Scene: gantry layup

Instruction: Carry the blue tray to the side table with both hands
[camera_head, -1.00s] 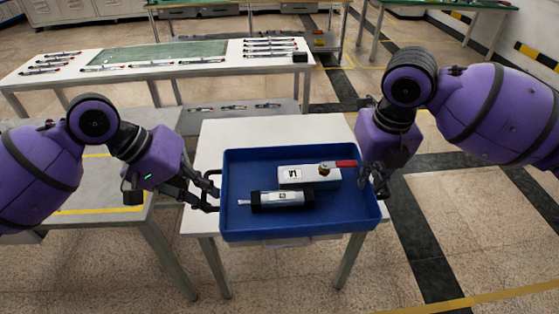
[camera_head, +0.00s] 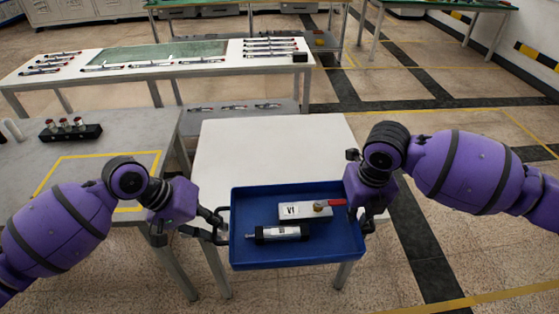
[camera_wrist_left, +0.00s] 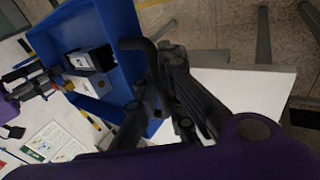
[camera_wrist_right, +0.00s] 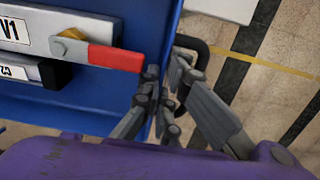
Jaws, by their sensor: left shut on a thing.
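The blue tray (camera_head: 340,247) is in front of me, over the near part of a white table (camera_head: 270,145); its near edge overhangs the table. I cannot tell whether it touches the top. In it lie a white block marked V1 with a red lever (camera_head: 300,211) and a black cylinder with a white label (camera_head: 278,233). My left gripper (camera_head: 219,228) is shut on the tray's black left handle (camera_wrist_left: 150,65). My right gripper (camera_wrist_right: 165,66) is at the tray's right side by its black handle (camera_wrist_right: 203,52); its fingertips look apart, the tray rim and handle between or behind them.
A grey table (camera_head: 120,130) with a yellow-taped rectangle stands at the left, holding a black rack with silver and red pieces (camera_head: 70,131). A long white bench (camera_head: 215,70) with several tools stands behind. The white table's far part is bare. Floor is open at the right.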

